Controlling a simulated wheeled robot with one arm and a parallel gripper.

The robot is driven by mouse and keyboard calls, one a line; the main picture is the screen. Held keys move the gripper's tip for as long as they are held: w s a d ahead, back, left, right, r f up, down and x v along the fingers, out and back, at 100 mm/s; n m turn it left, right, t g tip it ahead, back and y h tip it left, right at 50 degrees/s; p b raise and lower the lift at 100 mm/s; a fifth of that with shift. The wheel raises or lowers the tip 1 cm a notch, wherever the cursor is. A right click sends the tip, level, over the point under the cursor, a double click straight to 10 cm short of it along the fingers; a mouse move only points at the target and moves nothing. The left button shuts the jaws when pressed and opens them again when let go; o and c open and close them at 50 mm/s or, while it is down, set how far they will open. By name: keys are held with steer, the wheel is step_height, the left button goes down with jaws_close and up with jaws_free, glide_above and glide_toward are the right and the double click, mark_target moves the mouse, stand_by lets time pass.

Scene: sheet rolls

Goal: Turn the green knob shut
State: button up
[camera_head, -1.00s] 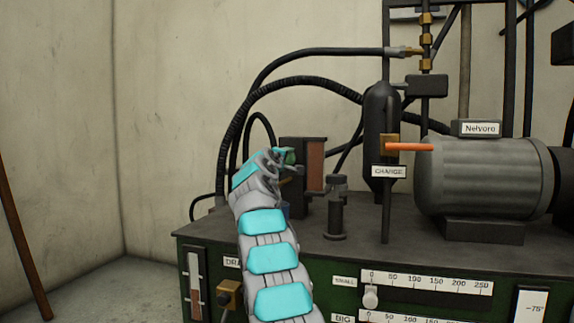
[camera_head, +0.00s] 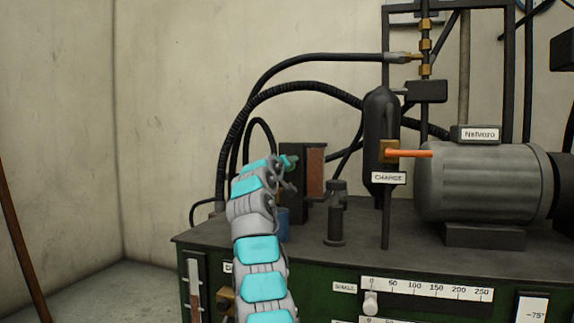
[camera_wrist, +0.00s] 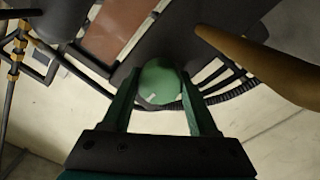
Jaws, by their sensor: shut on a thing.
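The green knob (camera_wrist: 160,82) shows in the wrist view as a rounded green piece with a small pale mark on its lower face. My gripper (camera_wrist: 159,100) has one finger on each side of the knob and is shut on it. In the head view my gripper (camera_head: 287,163) is at the left of the machine's top, in front of a dark block. The knob is hard to make out there, mostly covered by my gripper.
A dark block with a brown panel (camera_head: 316,170) stands behind my gripper. A short dark cylinder (camera_head: 336,215) and a blue piece (camera_head: 284,220) are nearby. A tan tapered bar (camera_wrist: 265,65) lies close on the right in the wrist view. Black hoses (camera_head: 262,97) arch behind.

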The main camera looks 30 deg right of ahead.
stand_by(0.4)
steer(key=o, duration=1.4)
steer(key=shift+s+a+f+b, duration=0.1)
steer(key=shift+s+a+b, duration=0.15)
steer(key=shift+a+b, duration=0.1)
steer(key=shift+b+v, duration=0.95)
steer(key=shift+v, duration=2.55)
